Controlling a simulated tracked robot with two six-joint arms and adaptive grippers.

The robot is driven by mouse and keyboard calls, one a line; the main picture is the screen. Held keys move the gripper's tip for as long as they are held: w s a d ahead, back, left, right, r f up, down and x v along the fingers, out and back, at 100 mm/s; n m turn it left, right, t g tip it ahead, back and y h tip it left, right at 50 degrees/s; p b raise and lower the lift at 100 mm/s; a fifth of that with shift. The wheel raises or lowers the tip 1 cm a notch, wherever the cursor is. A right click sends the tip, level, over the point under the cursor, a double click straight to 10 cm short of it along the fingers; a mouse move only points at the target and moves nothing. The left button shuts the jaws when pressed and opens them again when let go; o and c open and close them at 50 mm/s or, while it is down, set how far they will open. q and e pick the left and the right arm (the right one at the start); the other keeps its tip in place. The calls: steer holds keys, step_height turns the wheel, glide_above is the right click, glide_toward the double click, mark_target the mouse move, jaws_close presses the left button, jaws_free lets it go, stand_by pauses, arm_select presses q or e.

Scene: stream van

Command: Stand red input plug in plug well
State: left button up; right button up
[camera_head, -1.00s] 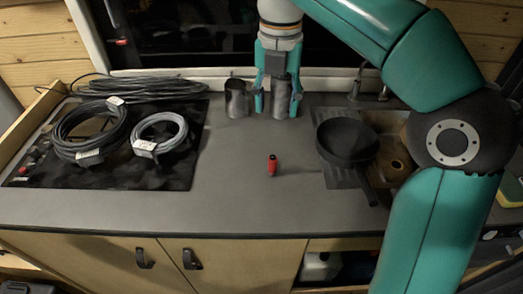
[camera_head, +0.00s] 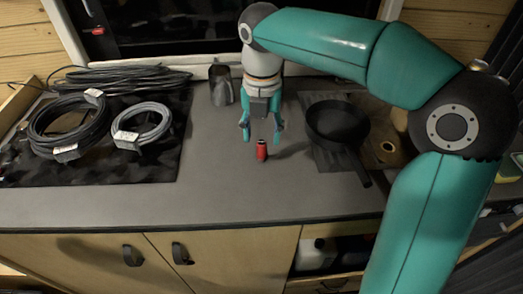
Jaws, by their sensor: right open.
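The red input plug (camera_head: 262,151) stands upright on the grey counter, near its middle. My right gripper (camera_head: 262,129) points down just behind and above the plug, with its teal fingers spread wide. The fingers are empty, and whether they touch the plug cannot be told. A grey metal cup (camera_head: 220,92) stands to the left of the gripper near the window. A round hole with a yellowish rim (camera_head: 388,147) shows at the sink area on the right, partly behind my arm. I cannot tell which of these is the plug well. My left gripper is not in view.
A black pan (camera_head: 338,121) lies on the ribbed drainer to the right, its handle pointing to the front. Coiled cables (camera_head: 70,128) and a grey coil (camera_head: 142,125) lie on the black hob at the left. The counter front of the plug is clear.

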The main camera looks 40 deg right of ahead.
mark_target(262, 142)
step_height(262, 142, down, 4)
steer(key=shift+r, duration=0.2)
jaws_close()
steer(key=shift+r, duration=0.1)
